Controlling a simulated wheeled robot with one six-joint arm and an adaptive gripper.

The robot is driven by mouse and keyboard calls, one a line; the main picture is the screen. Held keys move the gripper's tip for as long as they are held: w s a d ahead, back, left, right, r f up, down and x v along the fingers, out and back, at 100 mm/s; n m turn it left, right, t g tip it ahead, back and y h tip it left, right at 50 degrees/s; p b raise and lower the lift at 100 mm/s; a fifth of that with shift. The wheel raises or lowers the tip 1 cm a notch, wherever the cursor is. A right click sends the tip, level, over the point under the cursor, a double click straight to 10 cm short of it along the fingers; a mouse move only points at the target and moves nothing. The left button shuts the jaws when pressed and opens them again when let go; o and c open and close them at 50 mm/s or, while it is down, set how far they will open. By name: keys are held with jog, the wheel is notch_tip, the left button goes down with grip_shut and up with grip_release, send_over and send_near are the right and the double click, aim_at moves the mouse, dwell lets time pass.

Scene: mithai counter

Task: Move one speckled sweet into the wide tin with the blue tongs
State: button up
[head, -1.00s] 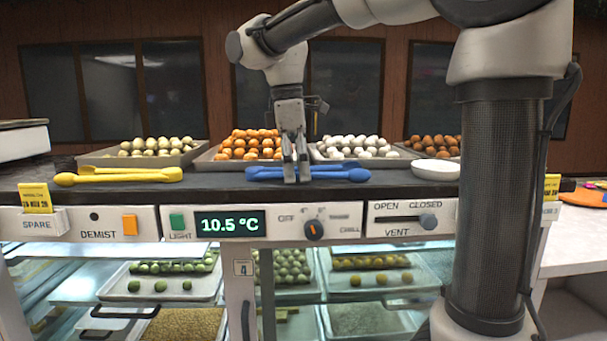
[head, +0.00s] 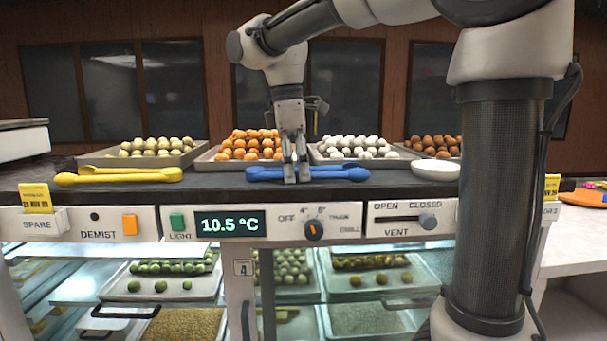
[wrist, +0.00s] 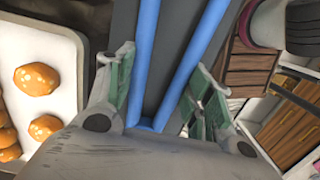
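The blue tongs (head: 340,173) lie along the dark counter top, in front of the sweet trays. My gripper (head: 296,176) points straight down over their middle. In the wrist view my gripper's green-padded fingers (wrist: 160,88) stand on either side of the two blue arms (wrist: 147,40), close against them. The arms meet low in that picture. Orange sweets with pale specks (wrist: 36,79) lie on a tray at the left of the wrist view; the orange pile (head: 250,145) shows behind my gripper in the head view. I cannot make out a wide tin.
Yellow tongs (head: 120,175) lie to the left on the counter. A white dish (head: 436,170) stands at the right. Trays of pale green (head: 158,146), white (head: 355,146) and brown (head: 434,145) sweets line the back. A control panel (head: 345,222) runs below the front edge.

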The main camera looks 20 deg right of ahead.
jog(key=shift+f, duration=0.1)
notch_tip(320, 180, up, 12)
dwell(0.8)
